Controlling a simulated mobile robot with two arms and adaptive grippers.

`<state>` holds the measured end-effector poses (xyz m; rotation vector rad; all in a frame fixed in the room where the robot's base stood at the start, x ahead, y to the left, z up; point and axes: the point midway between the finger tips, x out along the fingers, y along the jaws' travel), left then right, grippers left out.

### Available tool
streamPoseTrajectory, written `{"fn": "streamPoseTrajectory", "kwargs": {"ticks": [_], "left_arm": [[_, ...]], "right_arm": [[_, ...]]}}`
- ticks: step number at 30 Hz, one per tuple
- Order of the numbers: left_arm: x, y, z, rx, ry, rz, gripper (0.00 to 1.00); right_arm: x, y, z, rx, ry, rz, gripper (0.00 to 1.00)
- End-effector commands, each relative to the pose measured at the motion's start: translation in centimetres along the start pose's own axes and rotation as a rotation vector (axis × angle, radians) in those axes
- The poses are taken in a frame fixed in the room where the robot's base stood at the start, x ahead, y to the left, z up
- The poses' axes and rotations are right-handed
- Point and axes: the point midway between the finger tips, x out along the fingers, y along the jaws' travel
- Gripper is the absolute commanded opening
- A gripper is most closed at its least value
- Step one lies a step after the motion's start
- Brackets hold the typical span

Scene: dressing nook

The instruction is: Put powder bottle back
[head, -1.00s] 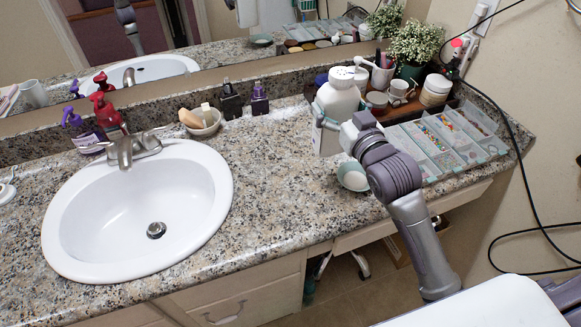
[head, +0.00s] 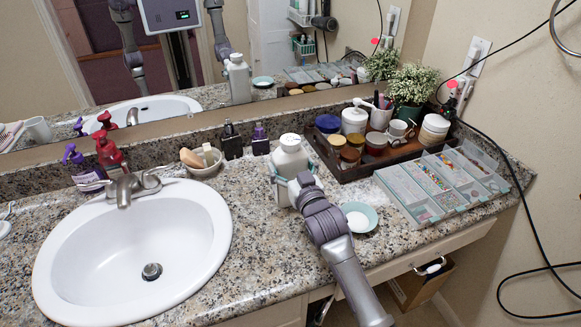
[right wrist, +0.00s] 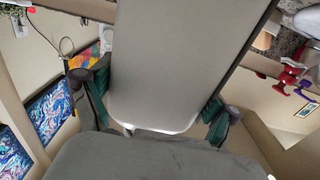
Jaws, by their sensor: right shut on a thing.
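The powder bottle (head: 290,158) is white with a round cap. It is upright over the counter, between the sink and the dark tray. My right gripper (head: 291,181) is shut around its body, with a finger on each side. In the right wrist view the pale bottle (right wrist: 178,60) fills the space between the green finger pads. I cannot tell whether its base touches the counter, since the gripper hides part of it. My left gripper is not in view.
A dark wooden tray (head: 347,175) holds jars, a cup and a plant pot. A small bowl (head: 359,217) and a clear compartment box (head: 446,185) stand right of my arm. Perfume bottles (head: 232,141), a soap dish (head: 202,161) and the sink (head: 135,240) are to the left.

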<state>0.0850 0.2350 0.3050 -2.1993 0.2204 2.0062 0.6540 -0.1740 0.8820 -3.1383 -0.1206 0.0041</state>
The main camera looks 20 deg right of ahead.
Motion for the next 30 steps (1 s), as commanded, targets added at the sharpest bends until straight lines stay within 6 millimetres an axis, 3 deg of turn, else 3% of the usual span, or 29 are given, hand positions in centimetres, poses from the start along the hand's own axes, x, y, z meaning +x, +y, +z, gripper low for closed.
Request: {"fn": "streamPoseTrajectory", "kwargs": {"ticks": [12,13,15,27,30], "left_arm": [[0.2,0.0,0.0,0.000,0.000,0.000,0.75],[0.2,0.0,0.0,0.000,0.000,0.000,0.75],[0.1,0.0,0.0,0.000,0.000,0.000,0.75],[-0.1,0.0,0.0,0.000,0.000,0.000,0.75],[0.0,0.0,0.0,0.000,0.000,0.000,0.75]], "right_arm": [[0.0,0.0,0.6,0.000,0.005,0.000,0.40],[0.0,0.0,0.8,0.000,0.002,0.000,0.89],[0.0,0.0,0.7,0.000,0.002,0.000,1.00],[-0.1,0.0,0.3,0.000,0.003,0.000,1.00],[-1.3,0.0,0.6,0.000,0.001,0.000,1.00]]}}
